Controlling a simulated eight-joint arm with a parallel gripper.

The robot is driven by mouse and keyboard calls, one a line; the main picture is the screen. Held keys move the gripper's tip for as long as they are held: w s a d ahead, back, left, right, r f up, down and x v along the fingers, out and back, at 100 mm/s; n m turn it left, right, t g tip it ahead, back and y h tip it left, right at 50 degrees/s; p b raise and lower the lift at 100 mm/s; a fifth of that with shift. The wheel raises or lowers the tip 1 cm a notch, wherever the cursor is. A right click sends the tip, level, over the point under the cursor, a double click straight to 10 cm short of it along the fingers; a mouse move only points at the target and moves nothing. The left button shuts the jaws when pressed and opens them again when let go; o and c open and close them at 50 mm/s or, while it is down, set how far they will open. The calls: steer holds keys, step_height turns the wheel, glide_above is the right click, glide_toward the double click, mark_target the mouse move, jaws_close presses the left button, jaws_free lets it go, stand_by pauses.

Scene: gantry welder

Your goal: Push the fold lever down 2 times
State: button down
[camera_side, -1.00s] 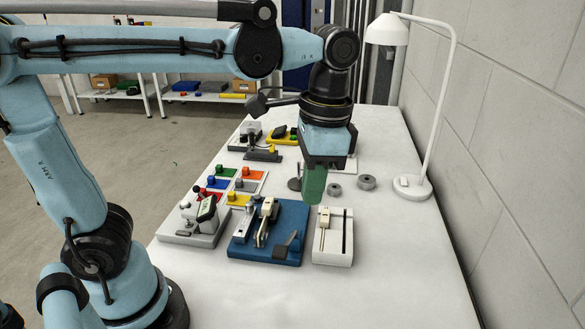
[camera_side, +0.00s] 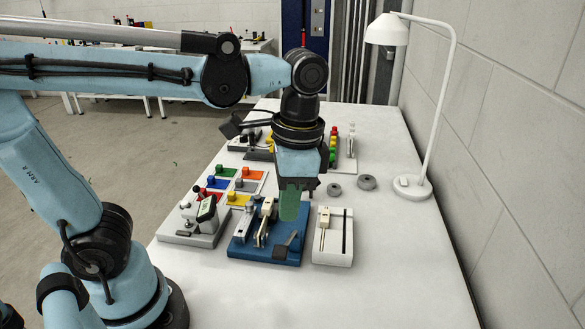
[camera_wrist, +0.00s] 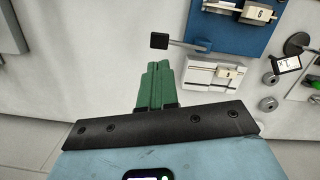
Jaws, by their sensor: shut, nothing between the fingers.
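A blue base plate (camera_side: 240,249) stands on the table in the side view and bears an upright beige lever part (camera_side: 265,222). A grey lever with a dark square pad (camera_side: 286,247) rises from its front right part; I take it as the fold lever. The wrist view shows this pad (camera_wrist: 158,41) sticking out past the edge of the blue plate (camera_wrist: 228,36). My gripper (camera_side: 289,216) points down with its green fingers shut and empty, above the right part of the blue plate. In the wrist view the fingertips (camera_wrist: 158,66) appear close below the pad; contact cannot be told.
A white slider block (camera_side: 333,252) stands right of the blue plate. A grey device with a small display (camera_side: 205,209) stands left. Coloured blocks on small plates (camera_side: 240,183) lie behind. A white lamp (camera_side: 414,186) stands at the right. The table front is clear.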

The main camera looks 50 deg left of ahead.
mark_target(286, 250)
steer(key=shift+s+a+f, duration=0.1)
steer(key=shift+s+f, duration=0.05)
steer(key=shift+f, duration=1.55)
steer(key=shift+s+a+f, duration=0.1)
steer(key=shift+s+f, duration=0.05)
steer(key=shift+f, duration=1.5)
steer(key=shift+f, duration=1.85)
steer(key=w, duration=0.1)
steer(key=w+d+r, duration=0.1)
steer(key=shift+w+d+r, duration=0.1)
steer(key=shift+w+d, duration=0.15)
steer(key=shift+w, duration=0.1)
step_height(286, 250, up, 12)
steer(key=w, duration=0.1)
steer(key=shift+d, duration=0.3)
